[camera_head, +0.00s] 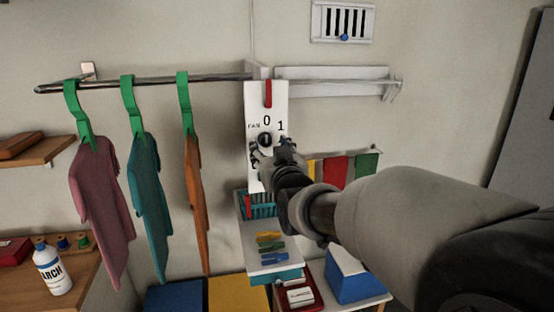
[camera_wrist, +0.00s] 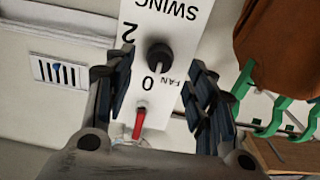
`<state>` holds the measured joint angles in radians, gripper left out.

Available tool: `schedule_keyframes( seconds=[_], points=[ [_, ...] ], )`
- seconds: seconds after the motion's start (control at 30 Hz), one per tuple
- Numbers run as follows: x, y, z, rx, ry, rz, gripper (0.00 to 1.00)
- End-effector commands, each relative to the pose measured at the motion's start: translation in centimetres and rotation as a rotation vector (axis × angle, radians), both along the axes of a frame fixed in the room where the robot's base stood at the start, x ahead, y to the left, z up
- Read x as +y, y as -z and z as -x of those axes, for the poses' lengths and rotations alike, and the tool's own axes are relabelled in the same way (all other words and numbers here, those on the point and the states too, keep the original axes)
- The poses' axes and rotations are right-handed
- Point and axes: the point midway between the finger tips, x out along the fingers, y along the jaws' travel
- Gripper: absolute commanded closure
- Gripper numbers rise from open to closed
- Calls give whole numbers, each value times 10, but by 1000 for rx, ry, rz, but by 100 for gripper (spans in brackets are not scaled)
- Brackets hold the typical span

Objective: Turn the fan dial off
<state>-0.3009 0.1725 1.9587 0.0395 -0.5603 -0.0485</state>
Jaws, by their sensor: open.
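The white fan panel (camera_head: 256,112) hangs on the wall below the rail, with FAN, 0 and 1 printed on it. Its black round dial (camera_head: 265,138) sits below the 0. In the wrist view the panel (camera_wrist: 187,12) appears upside down, with SWING, 2, 0 and FAN around the dial (camera_wrist: 160,56). Which mark the dial points at cannot be told. My gripper (camera_head: 271,152) is open in front of the panel. In the wrist view the fingers of my gripper (camera_wrist: 160,62) stand on either side of the dial; contact is not visible. My gripper hides the panel's lower part in the head view.
A red strip (camera_head: 268,94) is at the panel's top. Shirts (camera_head: 146,190) on green hangers hang left. A shelf (camera_head: 270,262) with coloured clips is below, and coloured cloths (camera_head: 336,170) hang behind my arm. A vent (camera_head: 342,21) is above right.

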Motion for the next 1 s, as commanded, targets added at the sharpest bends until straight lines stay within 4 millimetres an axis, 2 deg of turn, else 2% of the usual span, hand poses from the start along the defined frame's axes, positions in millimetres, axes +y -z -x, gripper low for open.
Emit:
schedule_keyframes(
  seconds=[0.1, 0.33, 0.5, 0.83, 0.93, 1.0],
  points=[
    [-8, -1, 27, -2, 0, -1, 49],
    [-18, -1, 64, -2, 0, -1, 49],
    [-21, 0, 75, -1, 0, 0, 49],
    [-23, 0, 76, 3, 1, 1, 49],
    [-31, 5, 83, 44, 11, 12, 49],
    [-46, 14, 94, 111, 28, 28, 49]
  ],
)
